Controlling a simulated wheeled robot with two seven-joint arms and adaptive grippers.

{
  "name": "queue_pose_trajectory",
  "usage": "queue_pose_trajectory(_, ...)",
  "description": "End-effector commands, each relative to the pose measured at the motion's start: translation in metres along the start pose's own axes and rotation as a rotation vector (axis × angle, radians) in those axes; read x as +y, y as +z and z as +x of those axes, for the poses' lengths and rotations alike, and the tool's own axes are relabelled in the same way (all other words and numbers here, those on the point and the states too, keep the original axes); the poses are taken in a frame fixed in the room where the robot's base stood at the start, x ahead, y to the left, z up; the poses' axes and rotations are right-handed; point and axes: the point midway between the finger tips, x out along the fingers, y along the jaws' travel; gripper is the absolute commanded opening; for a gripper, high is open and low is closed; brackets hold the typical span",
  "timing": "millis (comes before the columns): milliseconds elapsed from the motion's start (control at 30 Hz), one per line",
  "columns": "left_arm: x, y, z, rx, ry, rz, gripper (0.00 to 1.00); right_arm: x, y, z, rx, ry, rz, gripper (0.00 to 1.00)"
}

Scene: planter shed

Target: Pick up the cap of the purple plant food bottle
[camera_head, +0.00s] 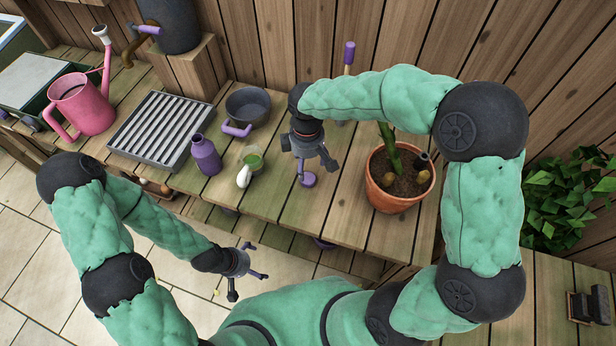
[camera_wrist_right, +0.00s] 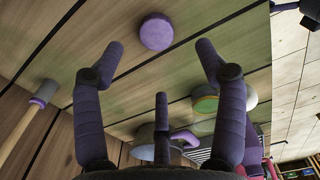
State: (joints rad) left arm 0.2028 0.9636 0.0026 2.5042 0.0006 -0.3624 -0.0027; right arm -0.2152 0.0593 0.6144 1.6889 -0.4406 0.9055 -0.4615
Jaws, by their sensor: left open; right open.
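The purple cap (camera_head: 308,180) lies on the wooden table, just below my right gripper (camera_head: 314,162) in the head view. In the right wrist view, the cap (camera_wrist_right: 156,32) is a round purple disc just beyond the spread fingertips (camera_wrist_right: 160,52), roughly centred between them and apart from them. My right gripper is open and empty. The purple plant food bottle (camera_head: 205,156) stands upright to the left on the table, its neck showing no cap. My left gripper (camera_head: 246,276) is open and empty, in front of the table's front edge.
A glass with green liquid (camera_head: 253,160) and a white object (camera_head: 243,177) stand between bottle and cap. A potted plant (camera_head: 398,203) is close on the right. A dark pan (camera_head: 248,103), slatted tray (camera_head: 160,130) and pink watering can (camera_head: 82,105) lie further left.

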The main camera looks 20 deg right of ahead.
Motion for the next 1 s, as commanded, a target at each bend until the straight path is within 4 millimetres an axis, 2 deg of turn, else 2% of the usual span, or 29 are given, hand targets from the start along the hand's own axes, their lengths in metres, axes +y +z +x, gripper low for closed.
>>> queue_pose_trajectory(33,-0.002,0.000,0.005,0.000,0.000,0.000,1.00,-0.001,0.001,0.012,-0.003,-0.003,0.000,0.72)
queue_pose_trajectory(100,-0.003,-0.001,0.008,0.001,0.000,0.000,1.00,0.000,0.000,0.021,-0.002,-0.003,0.000,0.72)
queue_pose_trajectory(367,-0.005,-0.001,0.015,0.001,0.000,0.000,1.00,0.001,-0.001,0.037,-0.001,-0.001,0.000,0.72)
queue_pose_trajectory(633,-0.012,-0.002,0.034,0.001,0.000,0.000,1.00,0.003,-0.002,0.074,-0.002,-0.002,0.001,0.72)
queue_pose_trajectory(733,-0.013,-0.002,0.036,0.001,0.000,0.000,1.00,0.004,-0.003,0.080,0.000,-0.001,0.002,0.72)
queue_pose_trajectory(933,-0.012,-0.002,0.035,0.001,0.000,0.000,1.00,0.003,-0.003,0.079,0.001,0.000,0.001,0.72)
queue_pose_trajectory(967,-0.012,-0.002,0.035,0.001,0.000,0.000,1.00,0.003,-0.003,0.079,0.001,0.000,0.001,0.69)
queue_pose_trajectory(1000,-0.012,-0.002,0.035,0.001,0.000,0.000,1.00,0.003,-0.003,0.079,0.001,0.000,0.001,0.58)
